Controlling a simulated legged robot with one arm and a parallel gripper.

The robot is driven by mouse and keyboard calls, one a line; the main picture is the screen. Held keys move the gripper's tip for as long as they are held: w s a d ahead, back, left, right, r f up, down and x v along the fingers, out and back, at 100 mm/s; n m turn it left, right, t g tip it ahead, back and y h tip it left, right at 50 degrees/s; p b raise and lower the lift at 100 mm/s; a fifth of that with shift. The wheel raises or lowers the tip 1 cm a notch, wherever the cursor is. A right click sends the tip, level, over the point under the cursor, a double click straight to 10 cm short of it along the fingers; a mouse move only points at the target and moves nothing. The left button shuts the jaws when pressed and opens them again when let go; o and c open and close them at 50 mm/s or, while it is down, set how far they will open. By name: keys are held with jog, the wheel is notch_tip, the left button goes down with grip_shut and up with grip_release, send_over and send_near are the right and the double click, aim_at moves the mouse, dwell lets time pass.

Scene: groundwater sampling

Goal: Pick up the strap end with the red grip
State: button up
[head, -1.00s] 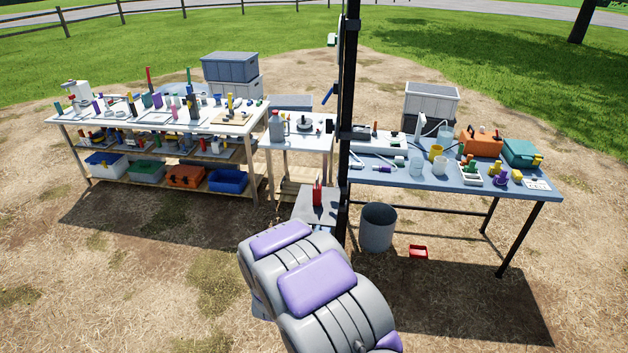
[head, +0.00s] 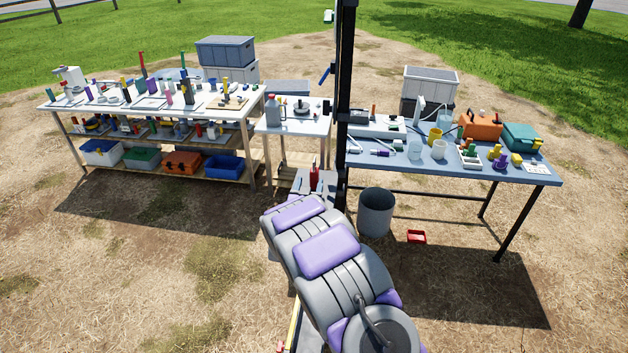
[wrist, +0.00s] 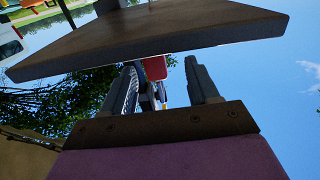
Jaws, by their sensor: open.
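My gripper (wrist: 160,75) shows in the wrist view with its two grey fingers apart, so it is open. A red block (wrist: 155,67) shows in the gap between the fingers, with dark and pale parts below it. It looks to be beyond the fingertips, and I cannot tell whether anything touches it. In the head view, a red upright piece (head: 314,174) stands on the small low stand beside the black post. I cannot tell whether either is the strap's red grip. No strap is clearly seen. My arm hides the gripper in the head view.
A dark slab (wrist: 160,40) crosses the wrist view close above the fingers. In the head view, a black post (head: 345,110) stands beside the right workbench (head: 520,178). A grey bucket (head: 375,213) and a red tray (head: 416,237) are on the ground. Bare ground lies at left.

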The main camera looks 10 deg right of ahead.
aim_at(313, 181)
jog(key=shift+w+d+f+b, duration=0.15)
jog(key=shift+w+d+b, duration=0.15)
jog(key=shift+w, duration=0.4)
jog(key=shift+w+d+f+b, duration=0.2)
jog(key=shift+w+d, duration=0.2)
jog(key=shift+w, duration=0.3)
jog(key=shift+w+d+f+b, duration=0.1)
jog(key=shift+w+d+b, duration=0.2)
jog(key=shift+w, duration=0.4)
jog(key=shift+w+d+r, duration=0.15)
jog(key=shift+w+r, duration=0.05)
jog(key=shift+w, duration=0.25)
jog(key=c, duration=1.1)
